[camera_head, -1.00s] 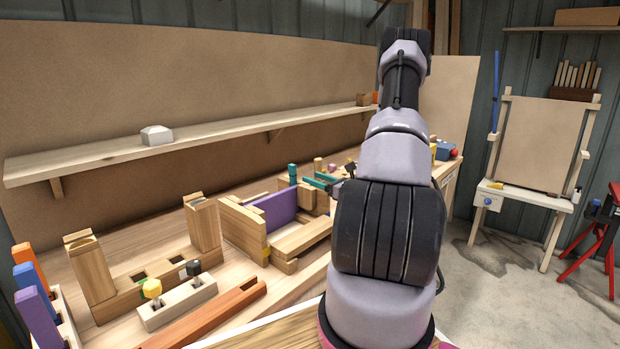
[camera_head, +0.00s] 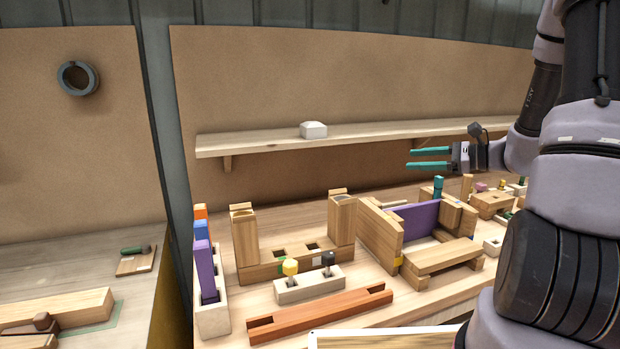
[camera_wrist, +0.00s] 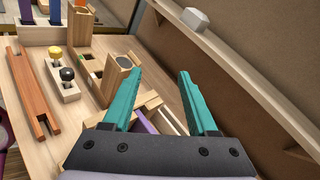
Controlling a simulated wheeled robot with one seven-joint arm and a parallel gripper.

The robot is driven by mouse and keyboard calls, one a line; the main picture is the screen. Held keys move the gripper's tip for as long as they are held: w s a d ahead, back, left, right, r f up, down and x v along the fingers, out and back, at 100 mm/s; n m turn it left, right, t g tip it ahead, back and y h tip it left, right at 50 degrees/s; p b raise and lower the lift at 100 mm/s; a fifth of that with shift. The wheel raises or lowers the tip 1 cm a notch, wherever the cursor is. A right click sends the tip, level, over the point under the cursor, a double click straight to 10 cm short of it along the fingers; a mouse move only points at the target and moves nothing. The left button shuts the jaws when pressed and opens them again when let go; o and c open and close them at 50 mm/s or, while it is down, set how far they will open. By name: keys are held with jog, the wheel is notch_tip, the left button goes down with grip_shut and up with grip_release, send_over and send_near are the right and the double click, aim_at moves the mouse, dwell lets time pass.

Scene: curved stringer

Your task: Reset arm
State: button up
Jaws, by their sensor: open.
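My gripper (camera_head: 428,158) has two teal fingers, spread apart with nothing between them. In the head view it is at the right, in the air above the workbench and in front of the wall shelf, its fingers pointing left. In the wrist view the open fingers (camera_wrist: 157,95) are over the bench, with the wooden assembly with a purple panel (camera_wrist: 140,122) partly hidden below them. That purple panel also shows in the head view (camera_head: 417,220), below my gripper and apart from it.
The shelf (camera_head: 260,142) runs behind my gripper and carries a white block (camera_head: 313,130). On the bench stand a wooden frame with two posts (camera_head: 290,262), a block with yellow and black knobs (camera_head: 310,285), an orange-brown slotted bar (camera_head: 320,314) and coloured upright pieces (camera_head: 205,270).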

jog(key=s+a+r+n+g+h, duration=0.55)
jog(key=s+a+n, duration=0.3)
jog(key=s, duration=0.45)
jog(key=s+d+r+n+t+h, duration=0.4)
jog(key=s+r+n+h, duration=0.2)
jog(key=s+r+n, duration=0.1)
notch_tip(320, 180, up, 2)
jog(key=shift+s+d+t, duration=0.15)
jog(key=shift+s+t, duration=0.2)
jog(key=shift+s, duration=0.4)
